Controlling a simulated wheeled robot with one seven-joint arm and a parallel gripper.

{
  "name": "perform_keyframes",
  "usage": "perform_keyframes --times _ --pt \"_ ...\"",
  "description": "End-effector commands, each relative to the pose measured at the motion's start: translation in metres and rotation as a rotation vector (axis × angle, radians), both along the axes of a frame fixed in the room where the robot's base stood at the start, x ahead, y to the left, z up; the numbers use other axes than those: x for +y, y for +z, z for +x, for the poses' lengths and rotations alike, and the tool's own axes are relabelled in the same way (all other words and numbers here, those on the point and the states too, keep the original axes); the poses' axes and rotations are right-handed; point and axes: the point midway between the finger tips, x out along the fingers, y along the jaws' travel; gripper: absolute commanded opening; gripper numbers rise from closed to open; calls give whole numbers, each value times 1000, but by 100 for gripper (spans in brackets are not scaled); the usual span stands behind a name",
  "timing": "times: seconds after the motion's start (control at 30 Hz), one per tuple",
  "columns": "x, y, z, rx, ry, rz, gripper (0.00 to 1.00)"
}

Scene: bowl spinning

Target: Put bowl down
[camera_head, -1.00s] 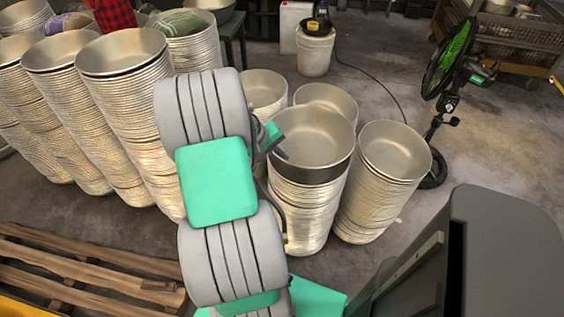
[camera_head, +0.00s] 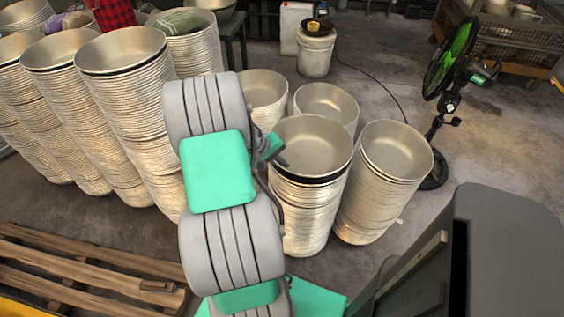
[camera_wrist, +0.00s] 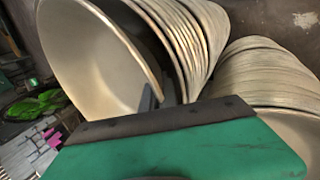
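A wide metal bowl (camera_head: 318,140) sits at the top of the middle front stack (camera_head: 305,225) in the head view. A thin dark gap shows below its rim at the front right, so I cannot tell whether it is fully seated. My gripper (camera_head: 277,158) is at the bowl's left rim, with one grey fingertip inside. In the wrist view the bowl (camera_wrist: 95,60) fills the upper left, and my gripper (camera_wrist: 158,97) has its fingers on either side of the rim, pinching it. My arm hides part of the left side of the stack.
Another bowl stack (camera_head: 385,190) stands close on the right, and two more (camera_head: 326,100) (camera_head: 262,88) stand behind. Tall stacks (camera_head: 125,100) fill the left. A wooden pallet (camera_head: 80,270) lies front left.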

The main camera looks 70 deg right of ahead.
Motion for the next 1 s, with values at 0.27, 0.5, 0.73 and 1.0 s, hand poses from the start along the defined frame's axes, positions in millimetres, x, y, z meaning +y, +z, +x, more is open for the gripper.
perform_keyframes --times 0.27,0.5,0.73,1.0 --pt "0 1 0 -1 0 -1 12" --pt "3 25 6 -4 4 -5 12" --pt "29 78 28 -4 5 -5 12" --pt "47 113 42 -1 2 -1 12"
